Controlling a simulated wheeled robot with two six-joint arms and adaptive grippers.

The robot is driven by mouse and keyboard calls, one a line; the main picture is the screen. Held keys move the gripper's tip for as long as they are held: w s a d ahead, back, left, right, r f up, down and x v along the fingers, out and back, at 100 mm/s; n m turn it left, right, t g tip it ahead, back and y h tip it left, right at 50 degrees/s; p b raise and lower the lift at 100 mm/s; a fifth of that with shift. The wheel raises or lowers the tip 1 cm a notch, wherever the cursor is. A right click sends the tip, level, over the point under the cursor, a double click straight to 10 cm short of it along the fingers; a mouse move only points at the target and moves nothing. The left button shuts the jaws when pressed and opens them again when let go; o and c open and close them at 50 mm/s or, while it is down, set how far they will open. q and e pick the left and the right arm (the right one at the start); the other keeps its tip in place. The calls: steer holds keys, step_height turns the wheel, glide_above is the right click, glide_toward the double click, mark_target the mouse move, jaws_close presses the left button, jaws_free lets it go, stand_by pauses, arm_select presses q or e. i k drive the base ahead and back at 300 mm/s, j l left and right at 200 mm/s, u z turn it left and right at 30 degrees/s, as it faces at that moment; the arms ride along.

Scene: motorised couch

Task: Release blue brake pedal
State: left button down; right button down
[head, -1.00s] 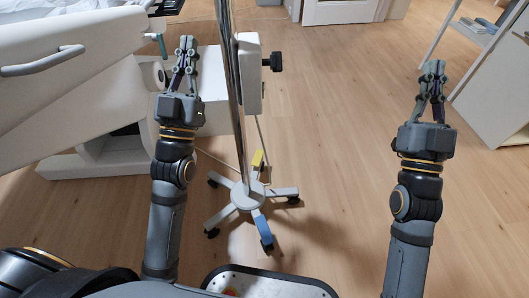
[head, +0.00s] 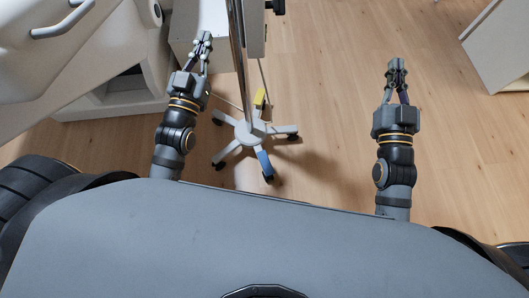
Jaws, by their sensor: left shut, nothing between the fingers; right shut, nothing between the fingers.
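The blue brake pedal (head: 265,163) is on the near leg of a wheeled pole stand, low above the floor in the head view. The stand's grey hub (head: 250,131) has several legs with dark casters. My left gripper (head: 204,37) is shut and empty, up and to the left of the pedal, beside the pole. My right gripper (head: 396,65) is shut and empty over the floor, up and to the right of the pedal. Both grippers are well apart from the pedal.
The metal pole (head: 239,60) rises from the hub. A yellow part (head: 260,97) is on the stand's far leg. A white couch (head: 75,60) fills the upper left. A white cabinet (head: 500,48) stands at the upper right. The wooden floor (head: 325,110) between the stand and my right arm is clear.

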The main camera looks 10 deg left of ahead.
mark_target(266, 164)
steer(key=i+l+u, duration=0.15)
steer(key=l+u, duration=0.7)
steer(key=u, duration=0.15)
steer(key=l+u, duration=0.45)
steer(key=k+l+u, duration=0.1)
steer(key=l+u, duration=0.4)
steer(key=k+l+u, duration=0.15)
steer(key=l+u, duration=0.2)
steer(key=u, duration=0.15)
steer(key=k+l+u, duration=0.2)
steer(key=l+u, duration=0.15)
steer(key=u, duration=0.15)
steer(key=l+u, duration=0.1)
steer(key=u, duration=0.25)
steer(key=i+l+u, duration=0.1)
steer(key=u, duration=0.2)
steer(key=l+u, duration=0.2)
steer(key=u, duration=0.15)
